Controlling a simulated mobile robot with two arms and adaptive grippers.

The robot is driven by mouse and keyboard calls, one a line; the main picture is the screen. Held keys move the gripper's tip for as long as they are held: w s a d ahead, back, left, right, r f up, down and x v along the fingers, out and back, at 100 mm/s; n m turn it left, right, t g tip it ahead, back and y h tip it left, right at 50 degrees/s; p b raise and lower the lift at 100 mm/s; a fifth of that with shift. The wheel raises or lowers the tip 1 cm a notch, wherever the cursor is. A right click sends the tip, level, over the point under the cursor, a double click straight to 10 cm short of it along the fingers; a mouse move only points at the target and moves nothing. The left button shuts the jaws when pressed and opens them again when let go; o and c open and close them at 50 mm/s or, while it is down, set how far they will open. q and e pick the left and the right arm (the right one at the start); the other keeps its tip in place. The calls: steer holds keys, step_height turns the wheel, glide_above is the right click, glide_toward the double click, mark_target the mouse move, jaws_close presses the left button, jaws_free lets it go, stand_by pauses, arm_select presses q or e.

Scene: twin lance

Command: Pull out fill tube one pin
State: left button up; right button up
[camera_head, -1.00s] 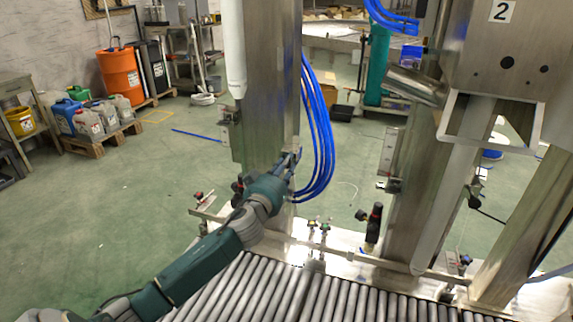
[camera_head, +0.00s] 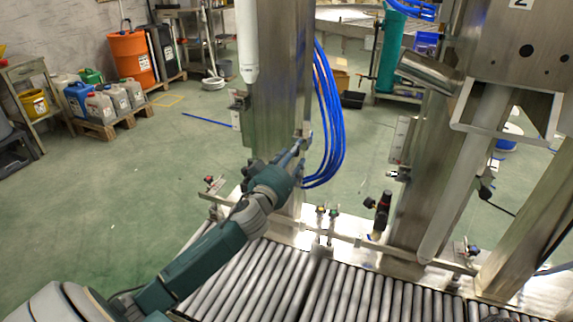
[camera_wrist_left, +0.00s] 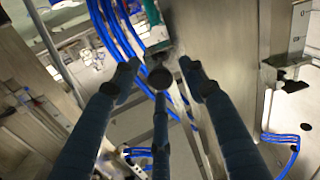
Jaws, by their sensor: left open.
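The white fill tube (camera_head: 247,40) hangs along the left side of the steel column (camera_head: 279,80) in the head view. My left gripper (camera_head: 299,146) is at the lower right part of this column, beside the blue hoses (camera_head: 328,120). In the left wrist view its dark fingers (camera_wrist_left: 160,78) are spread apart with nothing held between them. A small green and metal fitting (camera_wrist_left: 155,30) sits just beyond the fingertips, near the column face. I cannot tell whether this fitting is the pin. My right gripper is not in view.
A roller conveyor (camera_head: 330,285) runs below the columns. A rail with small valves and a black-handled fitting (camera_head: 382,212) stands in front of the second column (camera_head: 440,175). Blue hoses (camera_wrist_left: 110,35) pass close to the fingers. Green floor is open at the left.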

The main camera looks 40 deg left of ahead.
arm_select(q)
steer(key=v, duration=1.1)
steer(key=shift+s, duration=0.2)
